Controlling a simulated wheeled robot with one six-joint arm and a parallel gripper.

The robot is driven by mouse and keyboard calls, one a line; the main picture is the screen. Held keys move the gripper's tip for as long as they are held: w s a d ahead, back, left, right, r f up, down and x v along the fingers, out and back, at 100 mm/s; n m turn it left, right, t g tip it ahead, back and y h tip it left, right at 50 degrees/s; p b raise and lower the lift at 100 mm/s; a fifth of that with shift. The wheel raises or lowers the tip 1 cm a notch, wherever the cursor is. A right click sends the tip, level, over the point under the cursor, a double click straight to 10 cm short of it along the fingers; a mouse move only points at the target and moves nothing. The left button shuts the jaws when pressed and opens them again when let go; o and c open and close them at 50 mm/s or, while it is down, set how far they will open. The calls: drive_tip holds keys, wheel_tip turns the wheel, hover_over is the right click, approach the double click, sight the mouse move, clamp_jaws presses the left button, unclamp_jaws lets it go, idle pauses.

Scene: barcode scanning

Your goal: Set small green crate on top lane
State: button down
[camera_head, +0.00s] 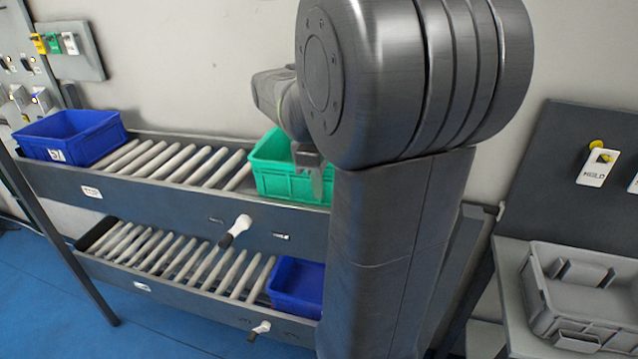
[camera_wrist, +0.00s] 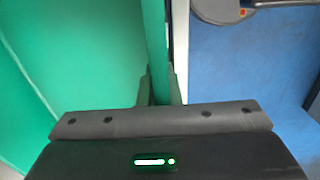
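The small green crate (camera_head: 283,181) is at the right end of the top lane (camera_head: 165,195) in the head view, partly hidden by my arm. It looks level, with its base at the height of the side rail; I cannot tell whether it bears on the rollers. My gripper (camera_head: 317,172) is at the crate's near right rim, one finger outside the front wall. In the wrist view, my gripper (camera_wrist: 160,88) has its fingers close on both sides of the green wall (camera_wrist: 156,40), shut on it. The crate's floor (camera_wrist: 70,60) shows on the left.
A blue crate (camera_head: 72,138) sits at the left end of the top lane, with bare rollers (camera_head: 185,162) between. Another blue crate (camera_head: 297,288) is on the lower lane (camera_head: 165,255). A grey crate (camera_head: 580,295) stands on a bench at right.

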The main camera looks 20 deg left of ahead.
drive_tip(key=c, duration=1.6)
unclamp_jaws()
drive_tip(key=shift+o, duration=0.2)
drive_tip(key=r, duration=0.9)
drive_tip(key=r+p, duration=0.1)
drive_tip(key=r, duration=0.4)
drive_tip(key=shift+a, duration=0.4)
drive_tip(key=shift+f, duration=0.1)
drive_tip(key=f, duration=0.9)
drive_tip(key=d+f+b, duration=0.1)
drive_tip(key=f, duration=0.4)
drive_tip(key=shift+r+p, duration=0.3)
drive_tip(key=shift+r, duration=0.65)
drive_tip(key=shift+a+r, duration=0.1)
